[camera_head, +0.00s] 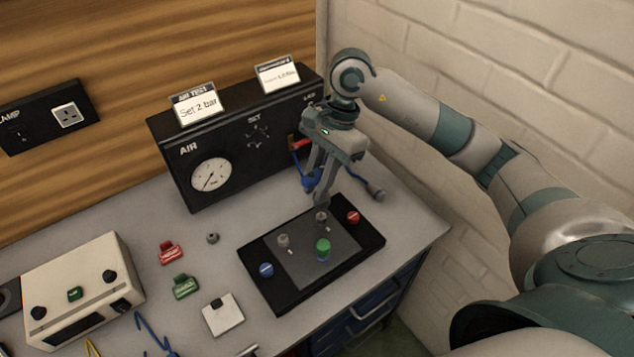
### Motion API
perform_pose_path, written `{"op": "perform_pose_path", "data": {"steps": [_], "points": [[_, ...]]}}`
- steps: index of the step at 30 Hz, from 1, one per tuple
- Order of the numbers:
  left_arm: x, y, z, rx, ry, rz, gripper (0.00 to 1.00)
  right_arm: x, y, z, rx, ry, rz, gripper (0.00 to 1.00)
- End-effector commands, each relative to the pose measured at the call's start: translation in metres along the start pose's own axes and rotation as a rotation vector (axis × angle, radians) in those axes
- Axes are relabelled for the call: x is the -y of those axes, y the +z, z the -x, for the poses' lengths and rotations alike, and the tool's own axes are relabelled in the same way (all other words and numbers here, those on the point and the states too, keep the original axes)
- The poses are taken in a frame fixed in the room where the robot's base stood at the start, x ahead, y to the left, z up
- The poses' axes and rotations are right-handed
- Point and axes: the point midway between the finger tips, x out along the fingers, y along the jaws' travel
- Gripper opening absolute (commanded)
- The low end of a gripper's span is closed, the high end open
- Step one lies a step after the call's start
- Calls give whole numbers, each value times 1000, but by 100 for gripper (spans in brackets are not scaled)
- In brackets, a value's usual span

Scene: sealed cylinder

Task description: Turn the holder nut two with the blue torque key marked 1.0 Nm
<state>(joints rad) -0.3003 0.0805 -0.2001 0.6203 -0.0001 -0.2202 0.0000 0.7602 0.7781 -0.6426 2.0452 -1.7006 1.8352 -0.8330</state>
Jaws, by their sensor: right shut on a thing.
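My right gripper (321,196) points down over the far part of the black board (255,247), just above a small grey metal nut (321,217). Its jaws are shut on a blue piece (310,182), which I take to be the blue torque key. The fingers hide much of it, and its marking cannot be read. A second grey nut (283,240) stands to the left on the board. I cannot read which nut is number two, nor tell whether the key touches the nut below it. My left gripper is not in view.
The board also has green (323,249), blue (266,270) and red (353,217) knobs. A black air box (180,170) with gauge stands behind. Red (171,252) and green (185,287) labelled pieces lie left. A brick wall (480,60) rises at right.

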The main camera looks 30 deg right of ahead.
Motion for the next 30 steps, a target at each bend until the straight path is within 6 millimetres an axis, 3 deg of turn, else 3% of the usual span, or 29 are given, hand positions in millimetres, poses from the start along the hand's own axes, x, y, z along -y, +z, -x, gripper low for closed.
{"op": "perform_pose_path", "data": {"steps": [30], "points": [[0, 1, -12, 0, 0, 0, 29, 0, -13, -39, 0, -1, 1, 0]]}}
